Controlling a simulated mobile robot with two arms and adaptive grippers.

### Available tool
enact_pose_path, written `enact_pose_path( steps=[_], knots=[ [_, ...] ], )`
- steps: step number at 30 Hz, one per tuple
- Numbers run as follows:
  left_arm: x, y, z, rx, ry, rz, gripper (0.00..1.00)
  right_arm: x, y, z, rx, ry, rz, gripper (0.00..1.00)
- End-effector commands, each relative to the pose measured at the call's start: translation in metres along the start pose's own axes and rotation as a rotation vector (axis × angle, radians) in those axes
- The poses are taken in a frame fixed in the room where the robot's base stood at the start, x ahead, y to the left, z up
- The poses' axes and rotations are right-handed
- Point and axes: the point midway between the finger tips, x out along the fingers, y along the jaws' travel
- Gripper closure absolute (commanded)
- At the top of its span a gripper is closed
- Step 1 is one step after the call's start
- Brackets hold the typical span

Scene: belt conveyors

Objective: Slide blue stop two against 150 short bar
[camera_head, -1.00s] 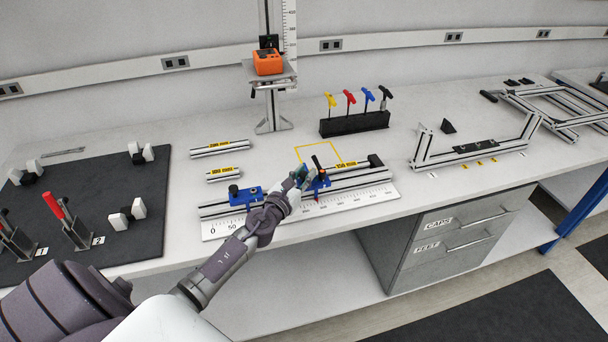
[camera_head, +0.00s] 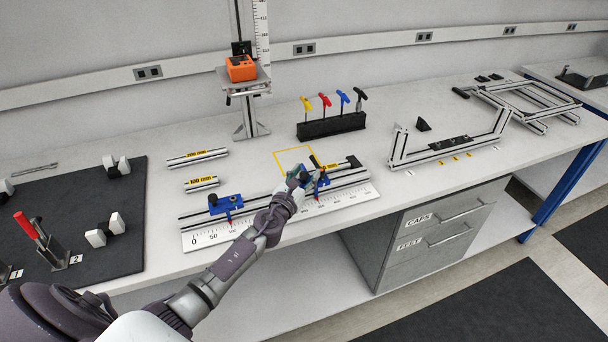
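The measuring rail (camera_head: 262,203) lies along the front of the bench above a white scale. Blue stop two (camera_head: 322,181) sits on its right half, with a black handle and a red pointer. The 150 bar (camera_head: 331,167), with a yellow label, lies at the rail's right part beside stop two; I cannot tell whether they touch. My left gripper (camera_head: 301,175) is at stop two's left side, touching or very near it. Its fingers are small and partly hidden, so their opening is unclear. Another blue stop (camera_head: 226,204) is farther left. My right gripper is out of view.
A black end block (camera_head: 352,161) is at the rail's right end. Two labelled bars, 200 (camera_head: 197,157) and 100 (camera_head: 201,183), lie behind left. A rack of coloured hex keys (camera_head: 331,126) stands behind. A frame assembly (camera_head: 448,148) is to the right.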

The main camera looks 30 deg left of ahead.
Motion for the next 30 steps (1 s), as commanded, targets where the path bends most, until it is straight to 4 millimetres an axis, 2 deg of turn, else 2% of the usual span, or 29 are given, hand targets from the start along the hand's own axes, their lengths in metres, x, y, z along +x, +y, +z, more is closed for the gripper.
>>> enact_pose_path(
  steps=[6,10,24,30],
  knots=[
    [-0.001,0.001,0.0,0.001,0.0,0.001,0.51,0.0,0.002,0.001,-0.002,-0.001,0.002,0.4],
    [-0.011,0.001,-0.001,0.001,0.001,0.0,0.51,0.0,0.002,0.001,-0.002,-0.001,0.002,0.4],
    [-0.102,0.0,-0.002,-0.001,0.003,0.0,0.51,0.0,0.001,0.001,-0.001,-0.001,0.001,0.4],
    [-0.118,0.0,-0.001,0.0,0.001,0.0,0.51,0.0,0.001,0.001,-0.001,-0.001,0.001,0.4]
  ],
)
